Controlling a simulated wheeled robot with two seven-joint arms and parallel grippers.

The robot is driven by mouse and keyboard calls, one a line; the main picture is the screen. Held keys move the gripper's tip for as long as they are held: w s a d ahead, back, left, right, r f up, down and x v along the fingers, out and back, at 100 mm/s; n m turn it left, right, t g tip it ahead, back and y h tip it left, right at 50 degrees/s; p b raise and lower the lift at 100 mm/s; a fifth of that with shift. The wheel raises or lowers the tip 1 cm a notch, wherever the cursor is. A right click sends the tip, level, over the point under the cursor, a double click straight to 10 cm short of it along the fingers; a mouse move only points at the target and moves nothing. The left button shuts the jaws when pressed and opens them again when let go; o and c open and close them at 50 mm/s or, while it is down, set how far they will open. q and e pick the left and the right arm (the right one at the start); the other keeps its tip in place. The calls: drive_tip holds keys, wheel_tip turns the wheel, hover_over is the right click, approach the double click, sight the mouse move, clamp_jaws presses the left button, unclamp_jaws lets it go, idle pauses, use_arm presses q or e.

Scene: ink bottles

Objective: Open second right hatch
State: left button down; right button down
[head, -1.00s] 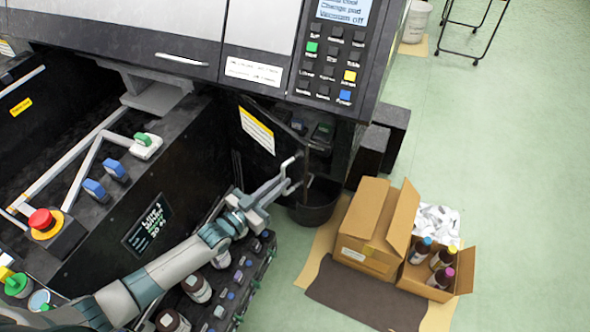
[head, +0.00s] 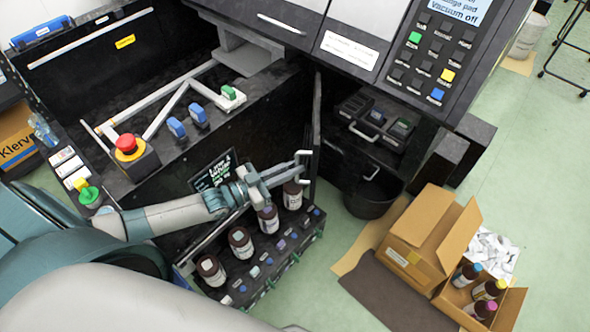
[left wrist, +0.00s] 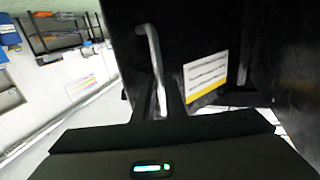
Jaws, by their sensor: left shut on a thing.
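The hatch (head: 317,125) is a black panel on the front of the machine. It stands swung out and shows nearly edge-on in the head view. The left wrist view shows its face with a white and yellow label (left wrist: 206,76). Its pale bar handle (head: 304,168) also shows in the wrist view (left wrist: 153,62). My left gripper (head: 298,170) is shut on the handle, with its fingers around the lower end. Behind the hatch, a dark compartment (head: 375,150) with several small black units is exposed. My right gripper is in neither view.
A rack (head: 270,270) of brown ink bottles stands under my left forearm. A black bin (head: 370,195) is below the compartment. Cardboard boxes (head: 425,235) with bottles stand on the floor at right. Green floor is free farther right.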

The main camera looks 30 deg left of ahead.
use_arm(q)
drive_tip(key=shift+w+a+r, duration=0.35)
drive_tip(key=shift+w+a, duration=0.2)
drive_tip(key=shift+w, duration=0.05)
drive_tip(key=c, duration=1.8)
unclamp_jaws()
drive_tip(key=shift+w+f, duration=0.15)
drive_tip(key=shift+d+f, duration=0.2)
drive_tip(key=shift+d, duration=0.05)
